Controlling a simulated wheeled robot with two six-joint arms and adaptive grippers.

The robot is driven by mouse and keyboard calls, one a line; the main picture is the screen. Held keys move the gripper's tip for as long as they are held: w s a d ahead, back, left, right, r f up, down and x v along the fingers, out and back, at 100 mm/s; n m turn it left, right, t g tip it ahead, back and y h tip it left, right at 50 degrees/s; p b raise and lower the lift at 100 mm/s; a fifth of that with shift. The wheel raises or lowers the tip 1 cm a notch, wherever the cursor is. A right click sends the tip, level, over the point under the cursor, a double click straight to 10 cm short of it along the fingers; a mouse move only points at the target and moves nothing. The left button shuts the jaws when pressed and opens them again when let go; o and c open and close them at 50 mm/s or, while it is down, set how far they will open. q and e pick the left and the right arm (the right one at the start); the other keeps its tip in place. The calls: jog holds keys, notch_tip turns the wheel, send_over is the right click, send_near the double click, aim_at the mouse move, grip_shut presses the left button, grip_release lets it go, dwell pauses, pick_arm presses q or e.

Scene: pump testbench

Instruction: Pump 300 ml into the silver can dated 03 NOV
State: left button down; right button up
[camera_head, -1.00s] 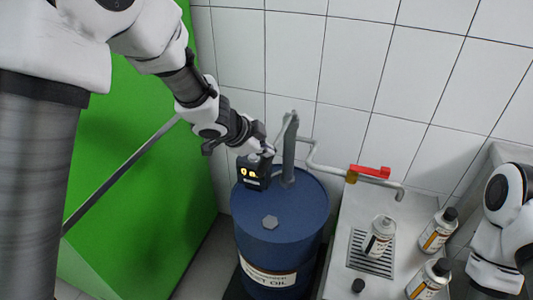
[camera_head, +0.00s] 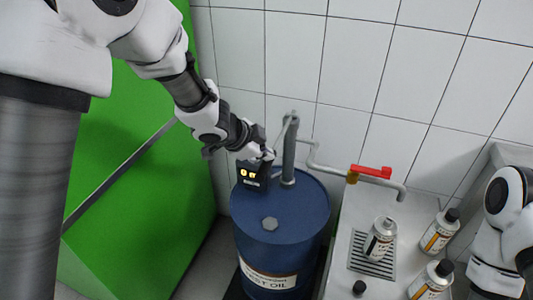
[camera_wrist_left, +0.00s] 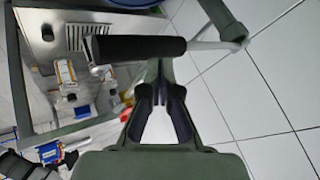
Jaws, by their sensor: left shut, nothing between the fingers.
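A silver can with a white and orange label (camera_head: 379,240) stands uncapped on the drain grate (camera_head: 372,266), near the spout (camera_head: 401,192). Its date is too small to read. The hand pump (camera_head: 289,155) rises from the blue drum (camera_head: 280,222). A black box with a lit yellow display (camera_head: 252,175) sits by the drum; its digits are unclear. My left gripper (camera_head: 266,154) is shut and empty by the pump's lever. In the left wrist view the lever's black grip (camera_wrist_left: 140,47) lies just beyond the fingers (camera_wrist_left: 165,100). My right gripper is out of view.
Two black-capped cans stand right of the grate, one behind (camera_head: 438,232) and one in front (camera_head: 428,281). A loose black cap (camera_head: 359,287) lies on the counter (camera_head: 341,245). A red valve handle (camera_head: 372,171) tops the pipe. A green panel (camera_head: 150,190) stands at left.

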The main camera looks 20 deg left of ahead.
aim_at(264, 174)
pick_arm(q)
notch_tip(264, 174, down, 7)
jog(key=b, duration=0.5)
jog(key=shift+s+r+b, duration=0.2)
jog(key=shift+s+b, duration=0.15)
dwell(4.3)
jog(key=shift+r, duration=0.1)
dwell(0.4)
jog(key=shift+w+r+p, duration=0.2)
jog(key=shift+r+p, duration=1.45)
jog(key=shift+p, duration=0.35)
jog(key=shift+w+r+p, duration=0.15)
jog(key=shift+r+p, duration=1.55)
jog(key=shift+p, duration=0.25)
jog(key=shift+w+r+p, duration=0.2)
jog(key=shift+r+p, duration=1.45)
jog(key=shift+p, duration=0.35)
